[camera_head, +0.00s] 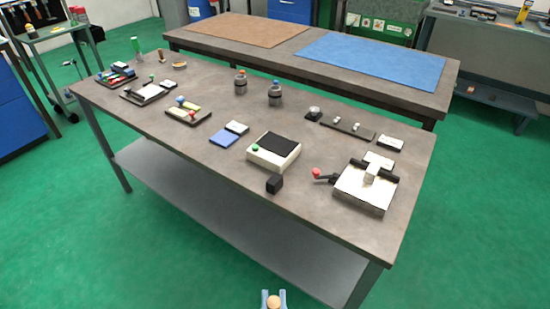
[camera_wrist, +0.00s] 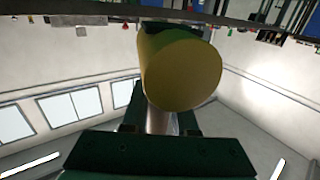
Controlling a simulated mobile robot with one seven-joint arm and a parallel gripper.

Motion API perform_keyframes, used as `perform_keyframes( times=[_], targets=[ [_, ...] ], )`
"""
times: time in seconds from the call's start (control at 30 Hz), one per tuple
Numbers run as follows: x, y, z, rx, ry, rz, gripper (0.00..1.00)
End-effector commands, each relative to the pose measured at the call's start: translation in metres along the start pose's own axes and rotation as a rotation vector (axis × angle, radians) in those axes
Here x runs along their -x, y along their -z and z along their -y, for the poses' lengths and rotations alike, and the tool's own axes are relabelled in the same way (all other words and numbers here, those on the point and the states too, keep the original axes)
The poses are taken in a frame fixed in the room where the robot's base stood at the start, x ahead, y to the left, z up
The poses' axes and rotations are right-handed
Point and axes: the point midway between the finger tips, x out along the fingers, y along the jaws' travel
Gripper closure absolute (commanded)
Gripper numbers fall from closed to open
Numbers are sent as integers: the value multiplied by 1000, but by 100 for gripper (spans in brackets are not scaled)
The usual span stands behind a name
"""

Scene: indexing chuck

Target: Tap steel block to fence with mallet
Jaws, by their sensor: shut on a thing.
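My gripper (camera_head: 273,299) is at the bottom edge of the head view, low in front of the workbench. In the wrist view it is shut on the mallet's grey handle (camera_wrist: 159,121). The mallet's yellow, cylinder-shaped head (camera_wrist: 180,68) fills the upper middle there. A bright metal fixture (camera_head: 358,198) stands at the right end of the bench, with a pale block (camera_head: 373,170), seemingly the steel block, on top. Dark bars sit beside the block; I cannot tell which is the fence or whether they touch. The mallet is well apart from the fixture.
A red-knobbed lever (camera_head: 318,173) sticks out left of the fixture. A small black block (camera_head: 274,184) and a white box with a dark top (camera_head: 273,152) are nearby. Two bottles and several small trays stand farther left. The bench's front edge (camera_head: 230,184) lies between my gripper and these things.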

Motion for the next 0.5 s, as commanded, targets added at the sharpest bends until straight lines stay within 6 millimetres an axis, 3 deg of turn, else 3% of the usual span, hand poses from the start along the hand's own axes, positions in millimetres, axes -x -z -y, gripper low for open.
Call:
perform_keyframes(
  times=[0.03, 0.13, 0.5],
  targets=[
    [0, 15, 0, -2, -1, -3, 100],
    [3, 23, 0, -2, -1, -4, 100],
    [12, 32, -2, -1, -10, -8, 100]
  ],
)
